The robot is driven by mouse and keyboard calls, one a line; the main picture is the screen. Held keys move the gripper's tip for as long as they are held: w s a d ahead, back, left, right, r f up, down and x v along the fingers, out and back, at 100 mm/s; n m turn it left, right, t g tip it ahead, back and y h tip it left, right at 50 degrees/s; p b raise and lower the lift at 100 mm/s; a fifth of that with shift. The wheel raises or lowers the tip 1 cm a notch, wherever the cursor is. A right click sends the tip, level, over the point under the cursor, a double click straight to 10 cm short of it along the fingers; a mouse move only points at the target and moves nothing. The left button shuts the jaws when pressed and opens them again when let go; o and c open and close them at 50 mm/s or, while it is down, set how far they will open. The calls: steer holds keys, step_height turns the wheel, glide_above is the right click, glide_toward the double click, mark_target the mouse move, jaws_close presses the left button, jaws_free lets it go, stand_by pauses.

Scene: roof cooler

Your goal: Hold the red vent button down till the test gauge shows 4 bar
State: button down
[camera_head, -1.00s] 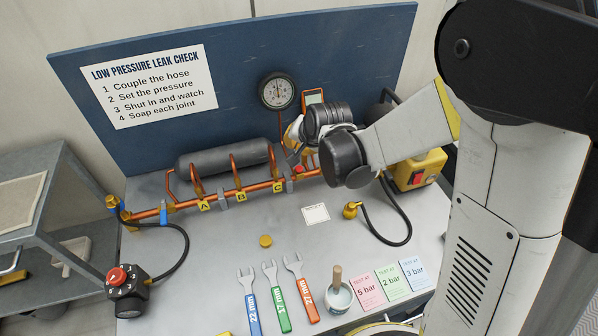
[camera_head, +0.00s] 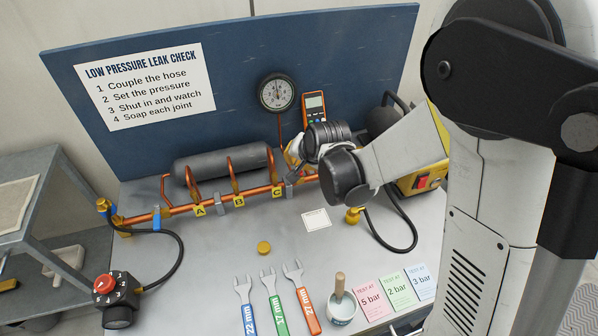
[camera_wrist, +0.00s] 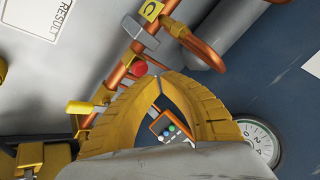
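The red vent button (camera_wrist: 138,68) is a small red cap on the copper pipe, beside the closed fingertips of my gripper (camera_wrist: 161,77) in the wrist view. I cannot tell whether they touch it. In the head view my gripper (camera_head: 291,180) is at the pipe's right part and hides the button. Its yellow fingers meet at the tips, with nothing seen between them. The test gauge (camera_head: 276,92) is a round white dial on the blue backboard; it also shows in the wrist view (camera_wrist: 258,142). Its needle points roughly upward, but the reading is too small to tell.
A grey cylinder (camera_head: 224,161) lies behind the copper pipe (camera_head: 180,210). An orange meter (camera_head: 314,106) is on the backboard. A regulator with a red knob (camera_head: 103,285) stands at front left. Several wrenches, a pot (camera_head: 341,306) and cards lie along the front.

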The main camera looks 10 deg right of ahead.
steer(key=shift+f, duration=0.2)
stand_by(0.7)
steer(key=shift+f+b, duration=0.3)
steer(key=shift+b, duration=0.2)
steer(key=shift+f+b, duration=0.45)
steer(key=shift+f, duration=0.05)
stand_by(0.5)
steer(key=shift+r, duration=0.15)
stand_by(3.2)
steer(key=shift+r+p, duration=0.7)
steer(key=shift+r, duration=0.1)
steer(key=shift+r+p, duration=1.8)
steer(key=shift+r, duration=0.75)
